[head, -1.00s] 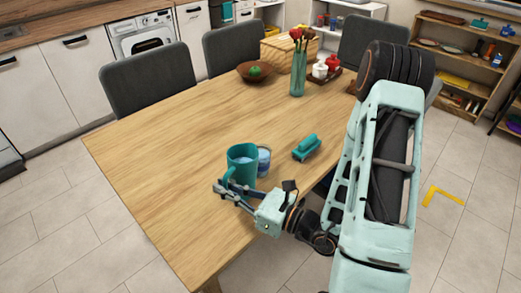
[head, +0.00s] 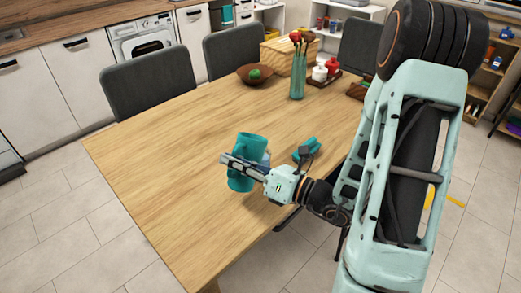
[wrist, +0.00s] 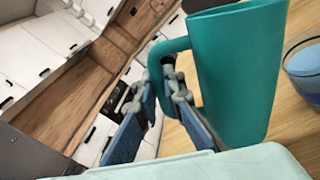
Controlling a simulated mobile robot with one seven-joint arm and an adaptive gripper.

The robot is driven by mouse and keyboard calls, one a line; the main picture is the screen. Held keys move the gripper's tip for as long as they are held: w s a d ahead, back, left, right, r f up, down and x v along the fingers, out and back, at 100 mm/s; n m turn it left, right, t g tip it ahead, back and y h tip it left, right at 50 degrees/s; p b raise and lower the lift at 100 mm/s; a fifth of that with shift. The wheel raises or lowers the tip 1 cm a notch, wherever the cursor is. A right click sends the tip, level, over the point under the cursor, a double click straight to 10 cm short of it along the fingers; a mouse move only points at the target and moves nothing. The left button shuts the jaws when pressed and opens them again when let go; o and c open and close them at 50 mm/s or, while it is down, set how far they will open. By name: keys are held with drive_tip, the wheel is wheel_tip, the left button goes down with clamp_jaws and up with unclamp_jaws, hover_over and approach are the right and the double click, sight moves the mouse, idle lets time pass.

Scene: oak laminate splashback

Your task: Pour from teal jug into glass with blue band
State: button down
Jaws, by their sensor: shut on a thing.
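The teal jug (head: 246,145) is in the middle of the head view, near the table's front edge. My gripper (head: 230,162) is shut on the jug's handle; the wrist view shows the fingers (wrist: 165,80) on either side of the handle of the jug (wrist: 238,75). The jug seems raised and slightly tilted in the head view. The glass with the blue band (wrist: 304,62) stands just to the right of the jug in the wrist view, cut by the frame edge. In the head view, the jug and gripper hide most of the glass (head: 265,159).
A teal-topped object (head: 308,147) lies right of the gripper, partly hidden by it. A green vase (head: 297,77), a brown bowl (head: 255,75) and a red and white jar set (head: 326,68) stand toward the back. The left half of the table (head: 165,140) is clear.

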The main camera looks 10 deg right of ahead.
sight(237, 146)
drive_tip(key=shift+w+d+r+m+p, duration=0.1)
drive_tip(key=shift+w+r+m+p, duration=0.1)
drive_tip(key=shift+r+p, duration=0.25)
drive_tip(key=shift+w+d+r+m+p, duration=0.1)
drive_tip(key=shift+r+m+p, duration=0.1)
drive_tip(key=shift+r+p, duration=0.25)
drive_tip(key=shift+w+d+r+m+p, duration=0.2)
drive_tip(key=shift+w+d+m+p, duration=0.15)
drive_tip(key=shift+m+p, duration=0.5)
drive_tip(key=shift+w+d+r+m+p, duration=0.15)
drive_tip(key=shift+w+d+m+p, duration=0.2)
drive_tip(key=shift+m+p, duration=0.45)
idle(4.1)
